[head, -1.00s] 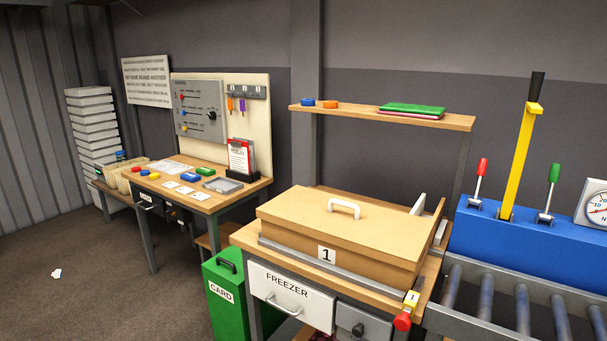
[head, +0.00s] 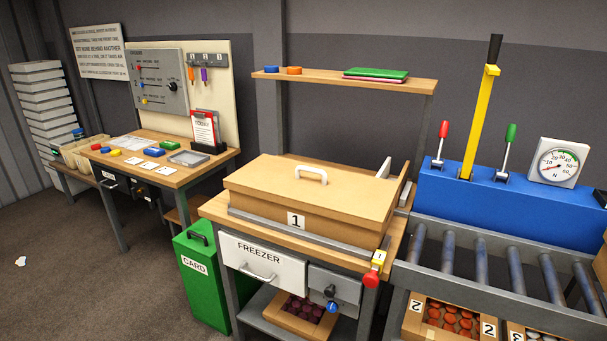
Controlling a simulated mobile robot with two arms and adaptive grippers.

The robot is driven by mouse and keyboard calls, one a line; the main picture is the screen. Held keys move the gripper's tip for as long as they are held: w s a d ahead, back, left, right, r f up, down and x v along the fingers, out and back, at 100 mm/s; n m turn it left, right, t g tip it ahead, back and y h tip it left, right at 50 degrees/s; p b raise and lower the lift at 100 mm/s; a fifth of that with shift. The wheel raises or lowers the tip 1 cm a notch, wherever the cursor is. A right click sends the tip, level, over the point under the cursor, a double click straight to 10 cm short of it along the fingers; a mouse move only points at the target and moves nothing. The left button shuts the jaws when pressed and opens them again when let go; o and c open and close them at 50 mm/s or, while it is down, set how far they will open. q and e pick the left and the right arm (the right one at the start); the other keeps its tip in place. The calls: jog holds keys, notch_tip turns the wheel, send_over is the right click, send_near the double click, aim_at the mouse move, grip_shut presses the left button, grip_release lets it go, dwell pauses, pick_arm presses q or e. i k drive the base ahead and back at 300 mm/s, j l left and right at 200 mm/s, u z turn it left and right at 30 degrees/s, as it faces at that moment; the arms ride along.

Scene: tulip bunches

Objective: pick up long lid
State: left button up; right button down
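The long lid (head: 270,191) is a flat tan panel with a white handle (head: 310,175) on top. It covers a long cardboard-coloured box (head: 340,234) marked 1, which stands on the wooden bench (head: 213,208) with the freezer drawer. The lid looks flat and closed on the box. Neither of my grippers shows in the head view.
A grey rail (head: 300,233) runs along the front of the box. A red knob (head: 371,279) sticks out at the bench corner. A roller conveyor (head: 480,277) and a blue lever unit (head: 480,208) stand right. A green bin (head: 203,283) stands left. A shelf (head: 340,82) hangs behind.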

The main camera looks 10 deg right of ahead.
aim_at(362, 200)
jog(key=i+j+z, duration=0.2)
jog(key=z, duration=0.25)
jog(key=i+j+z, duration=0.15)
jog(key=j+z, duration=0.15)
jog(key=z, duration=0.15)
